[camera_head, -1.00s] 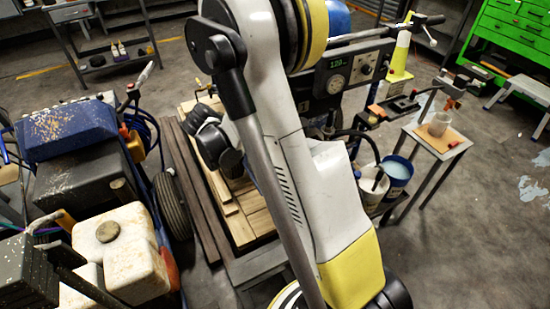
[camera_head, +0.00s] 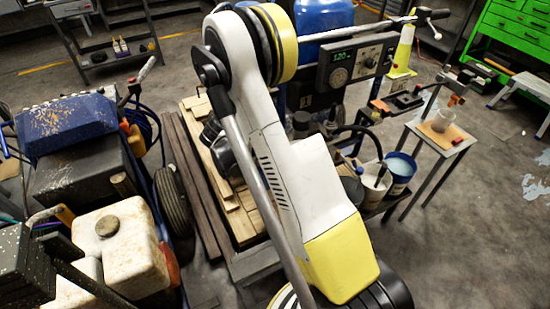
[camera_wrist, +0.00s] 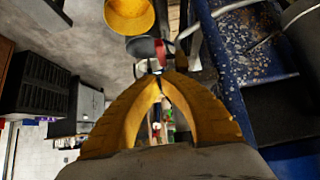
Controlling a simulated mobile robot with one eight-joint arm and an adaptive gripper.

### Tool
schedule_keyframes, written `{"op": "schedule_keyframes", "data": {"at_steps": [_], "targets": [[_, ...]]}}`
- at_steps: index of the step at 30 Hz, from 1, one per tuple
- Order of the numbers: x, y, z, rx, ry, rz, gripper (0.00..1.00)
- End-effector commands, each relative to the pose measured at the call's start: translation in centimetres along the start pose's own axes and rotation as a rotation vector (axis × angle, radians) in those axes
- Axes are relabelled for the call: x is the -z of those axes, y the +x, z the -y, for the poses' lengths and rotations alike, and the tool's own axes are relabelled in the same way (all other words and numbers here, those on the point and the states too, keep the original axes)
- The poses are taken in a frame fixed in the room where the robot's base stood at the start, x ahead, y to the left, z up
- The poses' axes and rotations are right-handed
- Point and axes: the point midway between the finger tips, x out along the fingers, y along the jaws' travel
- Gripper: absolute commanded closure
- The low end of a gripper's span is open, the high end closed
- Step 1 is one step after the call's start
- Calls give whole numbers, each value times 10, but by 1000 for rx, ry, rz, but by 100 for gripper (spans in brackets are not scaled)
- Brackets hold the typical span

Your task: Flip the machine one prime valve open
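Machine one has a dark control panel (camera_head: 355,65) with a lit display, and a plate marked "1" (camera_head: 305,101) below it, behind my arm in the head view. I cannot pick out its prime valve for certain; my arm covers part of the machine. My gripper (camera_wrist: 160,78) is hidden in the head view. In the wrist view its two yellow fingers curve together and meet at the tips, with nothing clearly held. Just beyond the tips is a small red and black part (camera_wrist: 152,47); I cannot tell whether it is touched or whether it is the valve.
A second machine with a paint-spattered blue cover (camera_head: 68,127) and white tank (camera_head: 115,240) stands at left. Buckets (camera_head: 400,170) and a small stand with a cup (camera_head: 442,120) are at right. A blue spattered part (camera_wrist: 240,40) lies close right in the wrist view.

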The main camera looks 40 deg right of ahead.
Motion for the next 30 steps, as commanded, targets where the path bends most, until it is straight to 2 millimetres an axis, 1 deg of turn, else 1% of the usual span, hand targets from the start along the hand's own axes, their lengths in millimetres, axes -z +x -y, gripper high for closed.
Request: {"op": "schedule_keyframes", "data": {"at_steps": [1,6,9,12,16,26,30], "targets": [[-2,13,-1,-3,2,0,100],[-2,43,0,-2,1,0,100],[-2,56,-1,-2,2,0,100],[-1,64,0,0,0,0,100],[0,68,0,0,0,0,100],[0,67,0,0,-1,0,100],[-2,68,6,0,-1,0,100]]}}
